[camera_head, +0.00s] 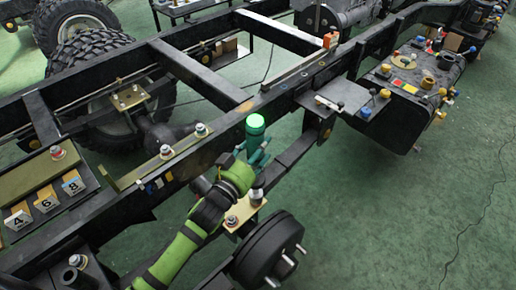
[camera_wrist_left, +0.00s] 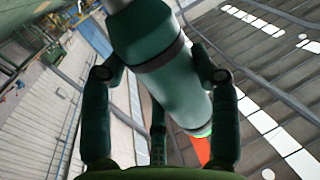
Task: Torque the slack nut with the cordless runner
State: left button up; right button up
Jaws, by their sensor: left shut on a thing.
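The cordless runner (camera_head: 255,124) is a teal-green upright cylinder with a glowing green top. It also shows in the left wrist view (camera_wrist_left: 172,70), between dark teal fingers. My left gripper (camera_head: 256,155) is shut on it, reaching in on a green and black arm from the lower left. The runner's lower end (camera_head: 257,195) is over or on a brass plate (camera_head: 245,210) above the wheel hub; contact is unclear. A nut (camera_head: 232,220) sits on that plate beside it. Other nuts stand on a brass bracket (camera_head: 150,170). I cannot tell which nut is slack. My right gripper is not in view.
A black chassis frame (camera_head: 190,70) crosses the view, with a wheel hub (camera_head: 268,250) below the gripper. Number cards (camera_head: 45,200) stand at the left. A dark box (camera_head: 415,100) with colourful fittings is at the right. The green floor (camera_head: 370,220) is open at lower right.

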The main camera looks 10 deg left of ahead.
aim_at(255, 136)
pick_arm(q)
jog(key=shift+w+r+p, duration=0.1)
jog(key=shift+r+p, duration=0.25)
jog(key=shift+r, duration=0.35)
notch_tip(255, 136, up, 5)
jog(key=p, duration=0.5)
